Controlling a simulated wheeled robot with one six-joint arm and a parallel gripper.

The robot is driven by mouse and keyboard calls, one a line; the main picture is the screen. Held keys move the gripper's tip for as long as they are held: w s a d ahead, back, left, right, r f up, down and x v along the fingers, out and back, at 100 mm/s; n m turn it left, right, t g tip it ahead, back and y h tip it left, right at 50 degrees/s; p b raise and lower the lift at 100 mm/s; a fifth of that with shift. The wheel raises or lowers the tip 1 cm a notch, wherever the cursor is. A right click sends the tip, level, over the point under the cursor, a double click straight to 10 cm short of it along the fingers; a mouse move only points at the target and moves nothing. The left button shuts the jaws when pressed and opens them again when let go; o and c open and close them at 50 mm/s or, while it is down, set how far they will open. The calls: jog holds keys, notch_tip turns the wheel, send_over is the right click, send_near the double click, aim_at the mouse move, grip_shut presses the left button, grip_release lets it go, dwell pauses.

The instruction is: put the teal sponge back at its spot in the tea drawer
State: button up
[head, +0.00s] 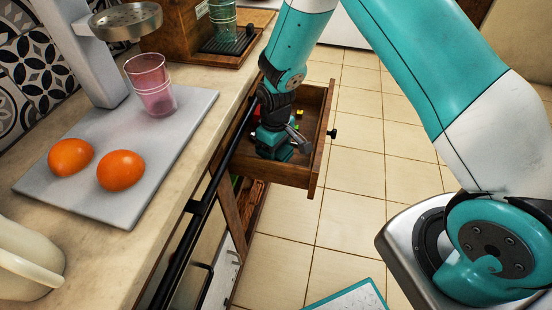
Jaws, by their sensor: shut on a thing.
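The wooden drawer (318,155) is pulled out from under the counter, with a dark knob on its front. My gripper (280,148) reaches down into the open drawer from above. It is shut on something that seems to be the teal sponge. The sponge is hard to tell apart from my gripper's own teal parts and is mostly hidden by them. I cannot tell whether it touches the drawer floor. Small red and yellow items (299,113) lie in the drawer near my gripper.
On the counter at left, a grey board (180,140) carries two oranges (120,170) and a pink glass (152,85). A wooden stand (185,35) with a green glass is behind. A black rail (215,180) runs along the counter edge. Tiled floor right of the drawer is open.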

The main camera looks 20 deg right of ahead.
aim_at(276, 156)
notch_tip(276, 156, down, 3)
jog(key=shift+b, duration=0.85)
jog(key=shift+r, duration=0.2)
jog(key=shift+f, duration=0.15)
jog(key=o, duration=0.7)
